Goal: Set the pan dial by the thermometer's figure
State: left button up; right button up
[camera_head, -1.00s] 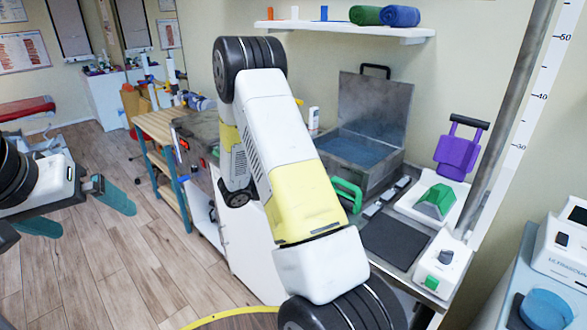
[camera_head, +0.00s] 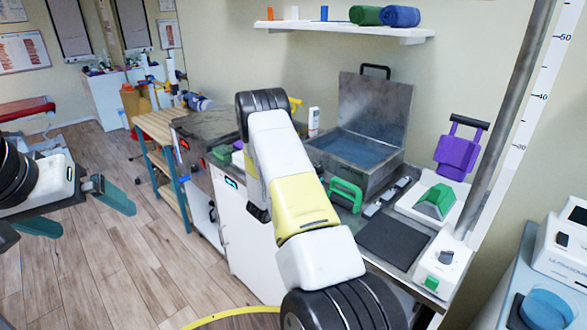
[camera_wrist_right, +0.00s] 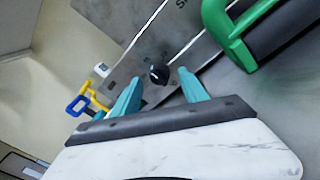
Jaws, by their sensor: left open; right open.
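A steel pan (camera_head: 378,182) with bluish water and a raised lid stands on the counter in the head view. In the right wrist view, a black dial (camera_wrist_right: 159,74) sits on a steel face with partly cut-off print. My right gripper (camera_wrist_right: 162,80) is open, its teal fingertips on either side of the dial in the picture; I cannot tell whether they touch it. It is hidden behind my right arm in the head view. A small white upright object (camera_head: 313,121) behind the pan may be the thermometer; no figure is readable. My left gripper (camera_head: 95,220) is open and empty over the floor.
A green handle (camera_head: 346,194) stands beside the pan and also shows in the right wrist view (camera_wrist_right: 228,35). A dark mat (camera_head: 393,243) and a white device with a green block (camera_head: 436,203) lie to the right. A wooden bench (camera_head: 158,125) stands at left.

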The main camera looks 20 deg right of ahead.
jog(key=shift+x, duration=0.95)
jog(key=shift+c, duration=0.2)
grip_shut()
jog(key=shift+n, duration=0.4)
jog(key=n, duration=0.5)
jog(key=shift+a, duration=0.1)
jog(key=n+g, duration=0.1)
jog(key=n, duration=0.4)
jog(key=shift+n, duration=0.3)
